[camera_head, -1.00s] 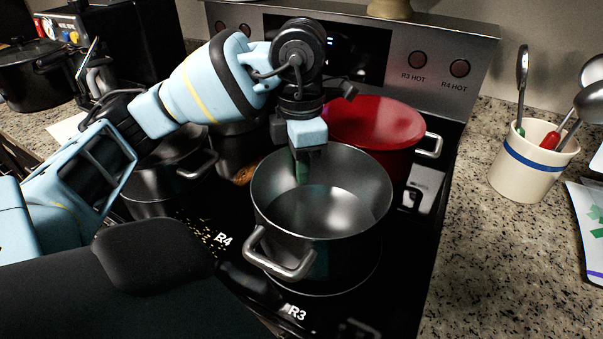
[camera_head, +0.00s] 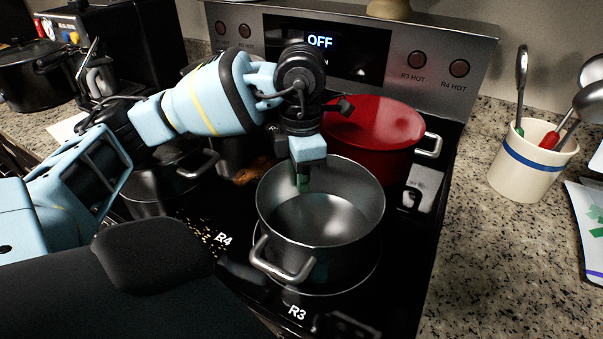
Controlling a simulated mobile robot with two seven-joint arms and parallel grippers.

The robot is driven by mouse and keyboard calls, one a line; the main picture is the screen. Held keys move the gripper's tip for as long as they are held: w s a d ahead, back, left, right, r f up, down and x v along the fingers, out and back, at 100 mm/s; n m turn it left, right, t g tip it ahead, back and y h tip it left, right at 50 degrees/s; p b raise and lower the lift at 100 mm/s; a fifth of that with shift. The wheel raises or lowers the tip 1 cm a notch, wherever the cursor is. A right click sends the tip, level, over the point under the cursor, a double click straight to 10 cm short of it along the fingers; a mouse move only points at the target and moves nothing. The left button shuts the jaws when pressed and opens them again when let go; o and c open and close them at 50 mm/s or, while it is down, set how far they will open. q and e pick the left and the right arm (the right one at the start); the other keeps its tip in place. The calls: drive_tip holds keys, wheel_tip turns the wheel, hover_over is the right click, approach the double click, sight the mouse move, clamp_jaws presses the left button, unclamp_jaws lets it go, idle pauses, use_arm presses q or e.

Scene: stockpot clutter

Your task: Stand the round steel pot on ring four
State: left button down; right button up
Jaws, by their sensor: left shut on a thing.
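The round steel pot (camera_head: 330,262) is empty and upright at the front right of the black hob, over the ring marked R3 (camera_head: 297,313). I cannot tell whether its base touches the glass. Its near handle (camera_head: 283,268) points toward the front left. My left gripper (camera_head: 302,180) reaches down from above and is shut on the pot's far-left rim, with a fingertip showing inside the pot. The R4 label (camera_head: 224,240) is to the left of the pot, with crumbs beside it. My right gripper is not in view.
A red pot (camera_head: 372,150) stands close behind the steel pot. Dark pots (camera_head: 165,185) stand on the hob's left side. A brown item (camera_head: 252,172) lies between them. A utensil crock (camera_head: 532,165) stands on the right counter. The control panel (camera_head: 410,40) rises behind.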

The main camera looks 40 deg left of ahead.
use_arm(q)
drive_tip(key=shift+f, duration=0.15)
drive_tip(key=c, duration=1.5)
unclamp_jaws()
drive_tip(key=shift+c, duration=0.2)
wheel_tip(320, 180, up, 12)
drive_tip(key=shift+f+p, duration=0.25)
drive_tip(key=shift+p, duration=0.9)
drive_tip(key=shift+r, duration=0.45)
